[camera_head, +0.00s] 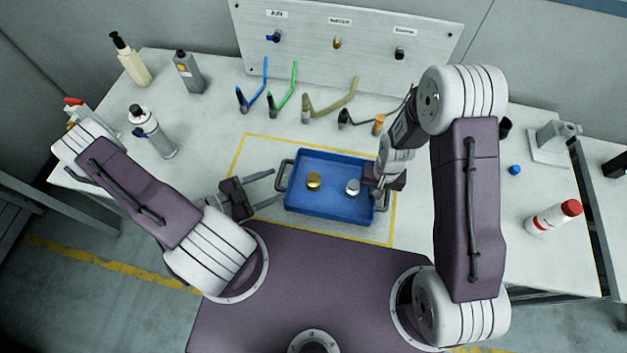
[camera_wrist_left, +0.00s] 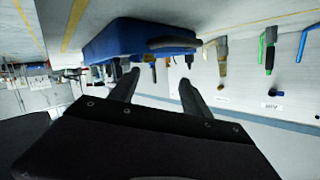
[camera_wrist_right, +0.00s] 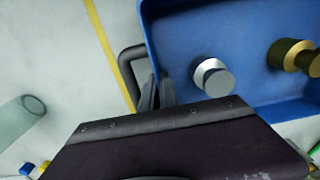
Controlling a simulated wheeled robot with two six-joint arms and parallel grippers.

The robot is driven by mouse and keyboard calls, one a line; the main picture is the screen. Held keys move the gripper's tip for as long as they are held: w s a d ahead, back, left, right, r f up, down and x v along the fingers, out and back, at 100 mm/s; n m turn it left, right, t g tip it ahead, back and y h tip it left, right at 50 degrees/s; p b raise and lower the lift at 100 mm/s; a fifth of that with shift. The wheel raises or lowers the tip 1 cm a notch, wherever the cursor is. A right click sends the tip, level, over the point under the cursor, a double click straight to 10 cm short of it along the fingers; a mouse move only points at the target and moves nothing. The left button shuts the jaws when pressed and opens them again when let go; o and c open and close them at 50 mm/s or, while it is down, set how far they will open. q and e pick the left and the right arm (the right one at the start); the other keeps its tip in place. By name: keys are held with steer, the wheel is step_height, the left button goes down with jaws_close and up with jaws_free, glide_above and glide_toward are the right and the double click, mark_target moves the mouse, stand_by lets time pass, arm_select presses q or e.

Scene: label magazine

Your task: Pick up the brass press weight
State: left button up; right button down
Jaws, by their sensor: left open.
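The brass press weight (camera_head: 314,181) stands in the left half of the blue tray (camera_head: 330,156). It also shows in the right wrist view (camera_wrist_right: 283,53), at the right edge. A silver weight (camera_head: 352,187) stands to its right in the tray. My left gripper (camera_head: 277,184) is open and empty, by the tray's left handle and left of the brass weight. The left wrist view shows the tray's side (camera_wrist_left: 125,38) beyond the spread fingers. My right gripper (camera_wrist_right: 157,92) is at the tray's right wall and handle, its fingers close together; whether they grip it is hidden.
Yellow tape (camera_head: 236,157) marks the table around the tray. Behind stand hooked tools with blue, green (camera_head: 283,95) and tan handles. Bottles (camera_head: 187,72) and a spray can (camera_head: 152,131) stand left. A red-capped bottle (camera_head: 553,217) lies right. A labelled panel (camera_head: 340,60) closes the back.

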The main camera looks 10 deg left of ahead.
mark_target(309, 179)
arm_select(q)
steer(key=d+n, duration=0.2)
steer(key=s+f+n, duration=0.1)
steer(key=n, duration=0.1)
steer(key=shift+d, duration=0.4)
steer(key=x, duration=0.6)
steer(key=shift+w+d+f, duration=0.15)
steer(key=shift+w, duration=0.15)
steer(key=shift+x, duration=2.65)
jaws_close()
